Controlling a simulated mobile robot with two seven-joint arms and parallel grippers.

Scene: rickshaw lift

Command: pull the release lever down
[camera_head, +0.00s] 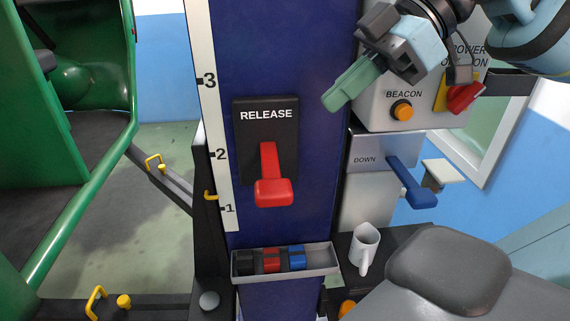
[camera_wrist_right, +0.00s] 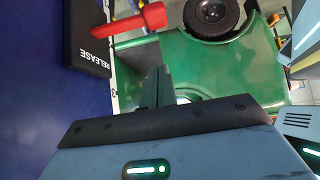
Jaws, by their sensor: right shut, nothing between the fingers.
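The red release lever (camera_head: 272,178) hangs from a black plate (camera_head: 266,133) marked RELEASE on the blue column. Its handle points downward and out from the plate in the head view. In the right wrist view the red lever (camera_wrist_right: 133,20) shows at the top, beside the black plate (camera_wrist_right: 88,42). My right gripper (camera_head: 330,101) is shut and empty, up and to the right of the lever, not touching it. Its green-grey fingers also show in the right wrist view (camera_wrist_right: 158,75). My left gripper is not in view.
A beacon box with an orange button (camera_head: 402,110) and a red knob (camera_head: 464,97) stands right of the column. Below are a blue DOWN lever (camera_head: 411,183), a white mug (camera_head: 364,247) and a grey tray (camera_head: 318,263). A green rickshaw body (camera_head: 52,238) is at left.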

